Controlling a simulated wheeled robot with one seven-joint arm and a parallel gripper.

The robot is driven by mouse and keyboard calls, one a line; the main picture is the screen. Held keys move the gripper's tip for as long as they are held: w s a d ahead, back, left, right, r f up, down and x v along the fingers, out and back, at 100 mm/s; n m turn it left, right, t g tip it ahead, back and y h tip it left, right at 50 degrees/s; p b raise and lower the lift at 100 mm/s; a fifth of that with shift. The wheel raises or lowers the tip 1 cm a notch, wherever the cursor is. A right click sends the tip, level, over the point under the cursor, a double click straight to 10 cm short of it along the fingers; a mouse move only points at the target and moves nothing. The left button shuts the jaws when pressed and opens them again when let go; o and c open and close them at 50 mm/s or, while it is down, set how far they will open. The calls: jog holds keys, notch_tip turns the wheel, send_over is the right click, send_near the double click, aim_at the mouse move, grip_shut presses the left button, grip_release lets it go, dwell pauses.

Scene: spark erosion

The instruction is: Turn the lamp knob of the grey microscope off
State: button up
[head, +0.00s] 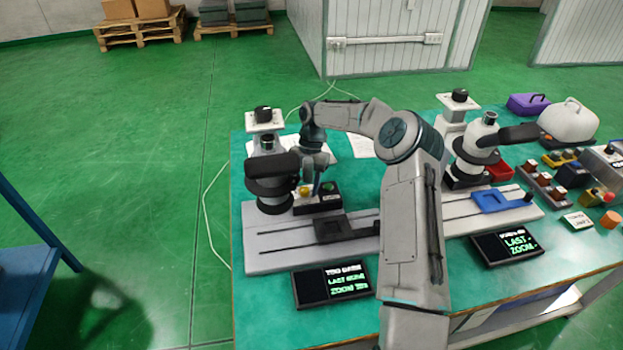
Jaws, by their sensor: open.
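Two microscopes stand on the green-topped table. The left one (272,180) has a dark grey head, and the right one (477,150) has a lighter, whitish head. Each has a black knob on top of its column, the left knob (263,113) and the right knob (459,95). I cannot tell which knob is the lamp knob. A black control box (330,203) with a yellow and a green button sits beside the left microscope. My gripper (316,183) is open, small in view, just above this box and right of the dark head. Contact cannot be told.
A display (331,285) with partly legible text lies in front of the left microscope, and another (506,247) in front of the right one. Blue slide (500,200), switch boxes, a purple case (527,103) and a white case (568,121) crowd the right. My arm crosses the table's middle.

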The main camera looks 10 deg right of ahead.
jog(key=v, duration=1.3)
jog(key=shift+r, duration=0.35)
jog(key=shift+w+a, duration=0.1)
notch_tip(320, 180, up, 8)
jog(key=m+t+h+b, duration=0.2)
jog(key=m+t, duration=0.2)
jog(key=m, duration=0.5)
send_over(311, 188)
jog(key=s+r+m+t+h, duration=0.15)
jog(key=s+r+m, duration=0.25)
jog(key=s+m, duration=0.5)
jog(key=s+f+m, duration=0.2)
jog(key=s+m, duration=0.3)
jog(key=s, duration=0.9)
jog(key=s+f+m+t+p, duration=0.1)
jog(key=s+f+m, duration=0.2)
jog(key=s, duration=1.1)
jog(key=m+y, duration=0.1)
jog(key=m, duration=0.2)
jog(key=shift+a+m, duration=0.15)
jog(key=shift+m, duration=0.15)
